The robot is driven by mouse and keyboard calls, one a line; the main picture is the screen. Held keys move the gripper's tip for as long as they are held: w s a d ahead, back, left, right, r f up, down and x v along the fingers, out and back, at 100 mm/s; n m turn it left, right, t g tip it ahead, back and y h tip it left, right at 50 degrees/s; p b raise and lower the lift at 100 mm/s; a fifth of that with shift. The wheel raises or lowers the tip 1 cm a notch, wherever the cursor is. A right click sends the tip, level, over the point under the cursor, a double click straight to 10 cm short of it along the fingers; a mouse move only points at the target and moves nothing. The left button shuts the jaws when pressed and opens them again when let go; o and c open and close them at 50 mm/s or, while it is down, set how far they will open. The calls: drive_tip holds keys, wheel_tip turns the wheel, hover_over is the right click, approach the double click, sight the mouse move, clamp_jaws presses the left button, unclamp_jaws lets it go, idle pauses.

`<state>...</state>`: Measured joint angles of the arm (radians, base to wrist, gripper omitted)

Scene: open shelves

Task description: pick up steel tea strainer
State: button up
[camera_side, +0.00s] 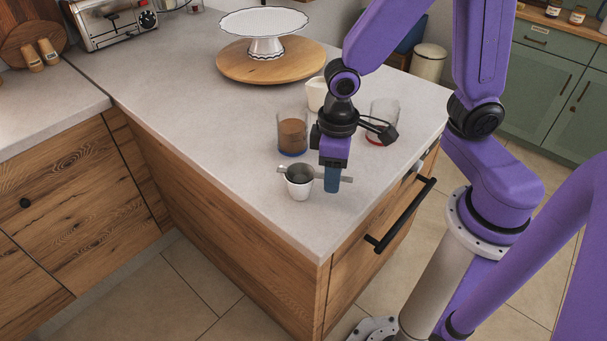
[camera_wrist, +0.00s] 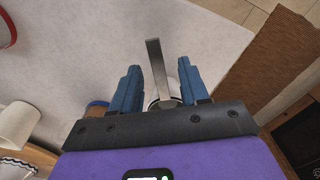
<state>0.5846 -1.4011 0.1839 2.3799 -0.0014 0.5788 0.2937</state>
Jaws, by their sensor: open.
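The steel tea strainer (camera_side: 299,173) rests in the mouth of a small white cup (camera_side: 299,190) near the counter's front corner. Its flat handle sticks out to the right, toward my gripper (camera_side: 332,186). In the wrist view the strainer's handle (camera_wrist: 156,62) runs between the two blue fingers of my gripper (camera_wrist: 158,78), which are open with a gap on each side. The strainer's bowl is mostly hidden behind the gripper body there. Whether a finger touches the handle I cannot tell.
A glass of brown contents (camera_side: 292,134), a cream cup (camera_side: 316,94) and a red-based glass (camera_side: 384,112) stand close behind my gripper. A white cake stand (camera_side: 264,46) on a wooden board (camera_side: 232,68) is farther back. The counter (camera_side: 200,120) is clear at left.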

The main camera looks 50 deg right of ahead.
drive_tip(key=shift+f, duration=0.1)
clamp_jaws()
idle(0.3)
